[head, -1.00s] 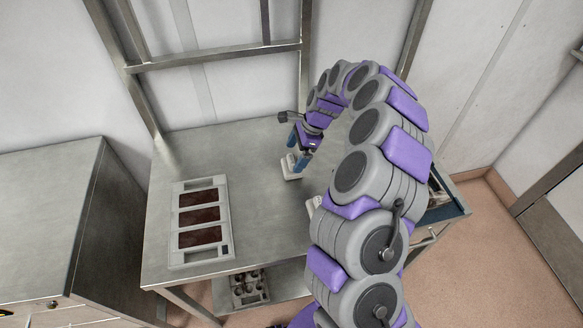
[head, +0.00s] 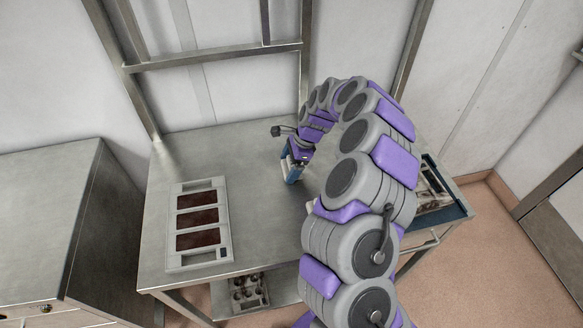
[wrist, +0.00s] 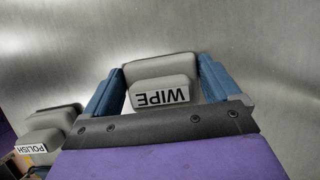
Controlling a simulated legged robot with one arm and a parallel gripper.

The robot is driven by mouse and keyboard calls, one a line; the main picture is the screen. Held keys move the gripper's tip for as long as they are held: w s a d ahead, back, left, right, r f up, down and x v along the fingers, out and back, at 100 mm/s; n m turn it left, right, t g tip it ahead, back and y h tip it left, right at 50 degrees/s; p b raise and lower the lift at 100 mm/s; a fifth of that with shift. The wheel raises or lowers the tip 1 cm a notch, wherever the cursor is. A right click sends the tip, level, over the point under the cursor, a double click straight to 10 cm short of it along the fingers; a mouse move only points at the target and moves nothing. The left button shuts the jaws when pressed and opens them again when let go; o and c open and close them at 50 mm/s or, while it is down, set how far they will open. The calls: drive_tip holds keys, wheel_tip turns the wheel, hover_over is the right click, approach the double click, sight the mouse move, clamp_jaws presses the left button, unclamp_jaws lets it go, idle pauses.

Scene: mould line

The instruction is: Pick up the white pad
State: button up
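The white pad (wrist: 160,72), a pale grey-white block with a raised handle labelled WIPE, sits between the two blue fingers of my gripper (wrist: 161,65) in the wrist view. The fingers stand against its left and right sides, and the gripper appears shut on it. In the head view my gripper (head: 292,170) is over the middle of the steel table, and the pad is mostly hidden there by the fingers. I cannot tell how far the pad is from the tabletop.
A second pale pad labelled POLISH (wrist: 48,128) is at the lower left of the wrist view. A grey tray (head: 222,215) with dark brown panels lies on the left of the steel table (head: 245,150). A blue-edged tray (head: 447,212) is at the right. The table's back left is clear.

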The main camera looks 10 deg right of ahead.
sight(290, 161)
drive_tip(key=c, duration=0.3)
drive_tip(key=shift+c, duration=0.2)
wheel_tip(290, 161, up, 10)
drive_tip(key=shift+r+p, duration=0.1)
drive_tip(key=shift+p, duration=1.15)
drive_tip(key=o, duration=0.4)
drive_tip(key=shift+c, duration=1.4)
